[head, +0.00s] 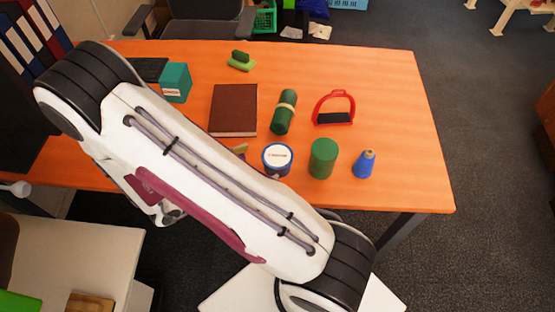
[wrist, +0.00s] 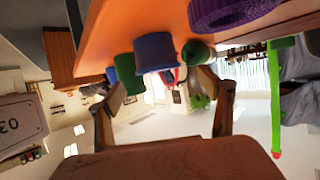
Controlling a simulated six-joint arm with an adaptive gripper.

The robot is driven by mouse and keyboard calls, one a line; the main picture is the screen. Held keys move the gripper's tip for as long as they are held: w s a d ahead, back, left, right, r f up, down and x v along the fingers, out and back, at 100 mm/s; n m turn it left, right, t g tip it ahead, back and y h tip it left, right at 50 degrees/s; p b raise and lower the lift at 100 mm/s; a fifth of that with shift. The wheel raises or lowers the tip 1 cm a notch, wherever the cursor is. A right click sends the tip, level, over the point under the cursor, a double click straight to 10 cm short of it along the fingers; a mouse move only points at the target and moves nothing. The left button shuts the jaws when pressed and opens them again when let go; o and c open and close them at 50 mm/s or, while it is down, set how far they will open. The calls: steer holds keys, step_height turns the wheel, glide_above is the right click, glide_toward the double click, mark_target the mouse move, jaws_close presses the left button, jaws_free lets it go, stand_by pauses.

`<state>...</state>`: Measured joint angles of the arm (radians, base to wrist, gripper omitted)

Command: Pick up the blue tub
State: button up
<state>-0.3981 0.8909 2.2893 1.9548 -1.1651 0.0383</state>
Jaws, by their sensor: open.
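The blue tub (head: 277,158) stands upright near the front edge of the orange table, with a white labelled lid and blue side. In the wrist view the blue tub (wrist: 156,52) appears tilted, ahead of my gripper (wrist: 163,88). The two fingers are spread wide with nothing held between them. The tub looks some distance beyond the fingertips, not touching. In the head view my arm crosses in front of the table's left part and hides most of the gripper.
A green cylinder (head: 323,158) stands close right of the tub, then a blue cone-shaped bottle (head: 364,164). Behind are a brown book (head: 233,110), a green roll (head: 284,112) and a red stirrup (head: 334,108). A purple ribbed object (wrist: 232,10) shows near the tub. The table's right end is clear.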

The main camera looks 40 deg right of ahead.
mark_target(272, 159)
steer(key=shift+x, duration=1.3)
steer(key=shift+d, duration=0.15)
steer(key=shift+s+x, duration=0.15)
steer(key=shift+x, duration=0.55)
steer(key=shift+s+x, duration=0.1)
steer(key=shift+x, duration=1.65)
steer(key=shift+f, duration=0.1)
steer(key=c, duration=1.3)
